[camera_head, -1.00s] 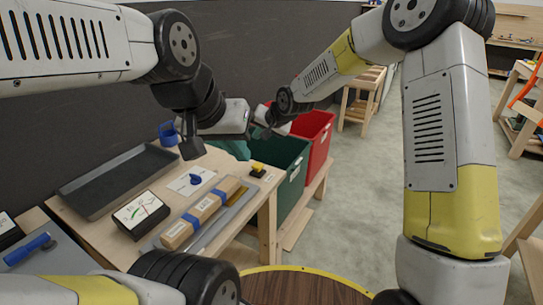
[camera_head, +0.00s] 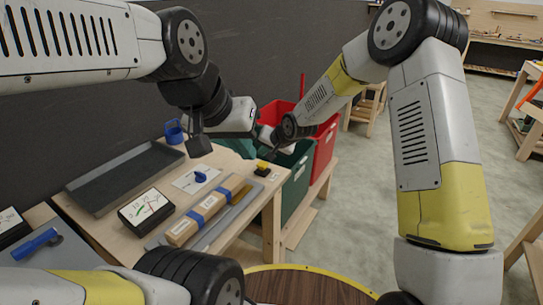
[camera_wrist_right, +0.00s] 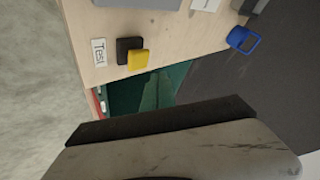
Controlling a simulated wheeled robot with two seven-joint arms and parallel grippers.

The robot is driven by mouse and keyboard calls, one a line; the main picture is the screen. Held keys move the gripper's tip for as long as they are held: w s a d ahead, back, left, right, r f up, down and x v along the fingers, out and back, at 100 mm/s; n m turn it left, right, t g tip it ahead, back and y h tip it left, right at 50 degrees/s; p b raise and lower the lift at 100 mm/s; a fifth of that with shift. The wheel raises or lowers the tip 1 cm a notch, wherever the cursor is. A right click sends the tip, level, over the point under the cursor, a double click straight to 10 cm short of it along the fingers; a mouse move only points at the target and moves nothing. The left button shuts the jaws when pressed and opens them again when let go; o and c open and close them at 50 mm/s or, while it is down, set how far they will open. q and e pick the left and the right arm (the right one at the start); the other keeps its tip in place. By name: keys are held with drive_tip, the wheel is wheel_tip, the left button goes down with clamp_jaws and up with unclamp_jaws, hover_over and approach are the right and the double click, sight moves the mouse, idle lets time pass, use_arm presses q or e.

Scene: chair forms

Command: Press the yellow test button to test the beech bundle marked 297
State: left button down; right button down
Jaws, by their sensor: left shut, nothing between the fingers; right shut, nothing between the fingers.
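The yellow test button (camera_head: 262,167) sits on a black base at the right edge of the wooden table. The right wrist view shows the yellow button (camera_wrist_right: 138,60) beside a white "Test" label (camera_wrist_right: 99,52). A pale wooden bundle (camera_head: 208,210) with blue bands lies in a grey channel (camera_head: 236,212) left of the button; its label is too small to read. My right gripper (camera_head: 272,153) is shut and empty, just above and behind the button, apart from it. My left gripper (camera_head: 198,147) is shut and empty above the table's back.
A green bin (camera_head: 296,185) and a red bin (camera_head: 325,147) stand right of the table. A dark tray (camera_head: 125,180), a black-framed gauge (camera_head: 146,208), a white card with a blue knob (camera_head: 200,177) and a blue holder (camera_head: 174,131) occupy the table.

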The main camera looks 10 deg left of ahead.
sight(261, 163)
drive_tip(key=shift+f, duration=0.9)
drive_tip(key=shift+f, duration=0.1)
idle(1.3)
drive_tip(key=shift+f, duration=0.3)
drive_tip(key=shift+f, duration=1)
idle(0.9)
drive_tip(key=shift+r, duration=1.45)
drive_tip(key=shift+r, duration=2.5)
